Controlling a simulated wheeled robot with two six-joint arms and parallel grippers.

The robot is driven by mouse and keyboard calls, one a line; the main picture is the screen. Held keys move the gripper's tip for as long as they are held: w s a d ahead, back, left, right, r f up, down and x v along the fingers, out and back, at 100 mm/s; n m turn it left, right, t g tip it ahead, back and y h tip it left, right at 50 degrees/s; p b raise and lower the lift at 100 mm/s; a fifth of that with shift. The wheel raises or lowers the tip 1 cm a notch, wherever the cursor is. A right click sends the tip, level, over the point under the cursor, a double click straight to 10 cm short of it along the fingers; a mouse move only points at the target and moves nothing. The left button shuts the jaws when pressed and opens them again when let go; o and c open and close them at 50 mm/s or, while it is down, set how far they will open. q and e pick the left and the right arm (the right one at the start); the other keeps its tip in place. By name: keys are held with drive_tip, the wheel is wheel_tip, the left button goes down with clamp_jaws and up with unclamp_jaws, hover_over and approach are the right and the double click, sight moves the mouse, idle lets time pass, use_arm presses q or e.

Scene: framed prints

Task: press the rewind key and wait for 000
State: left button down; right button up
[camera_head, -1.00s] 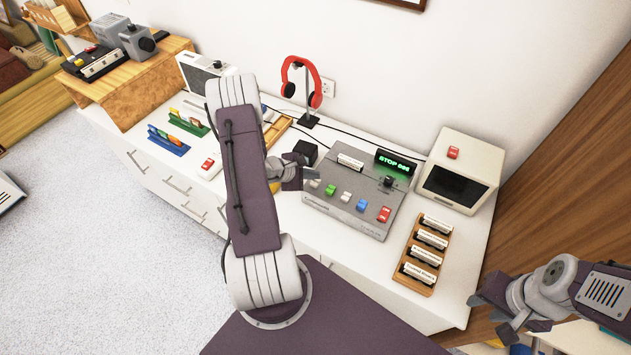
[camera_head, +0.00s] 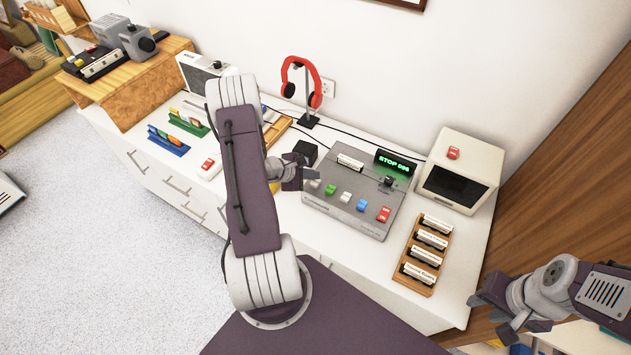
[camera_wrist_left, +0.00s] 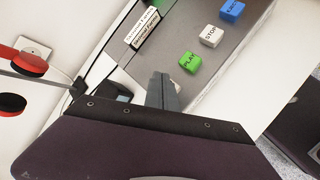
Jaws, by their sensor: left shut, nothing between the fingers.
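The grey tape deck (camera_head: 318,205) sits on the white cabinet with a row of coloured keys along its front. The green PLAY key (camera_head: 330,189), white STOP key (camera_head: 345,197), blue key (camera_head: 361,205) and red key (camera_head: 384,214) show. The display (camera_head: 394,163) reads STOP and three digits too small to read surely. My left gripper (camera_head: 314,179) is shut and empty at the deck's left end, over the pale leftmost key. In the left wrist view its fingertips (camera_wrist_left: 164,92) hide that key, beside the green PLAY key (camera_wrist_left: 189,60). Contact cannot be told. My right gripper (camera_head: 508,318) is away at lower right.
A wooden rack of labelled cassettes (camera_head: 445,262) lies right of the deck, and a white box with a dark screen (camera_head: 460,168) stands behind it. Red headphones (camera_head: 287,75) hang on a stand behind.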

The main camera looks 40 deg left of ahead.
sight(313, 183)
use_arm(q)
drive_tip(key=shift+f, duration=0.1)
idle(0.3)
drive_tip(key=shift+f+b, duration=0.3)
drive_tip(key=shift+b, duration=0.45)
drive_tip(key=shift+f+b, duration=0.9)
drive_tip(key=shift+b, duration=0.15)
idle(0.6)
drive_tip(key=shift+r, duration=0.1)
drive_tip(key=shift+r+p, duration=0.8)
drive_tip(key=shift+r, duration=0.4)
drive_tip(key=shift+r+p, duration=1.5)
drive_tip(key=shift+r, duration=1.05)
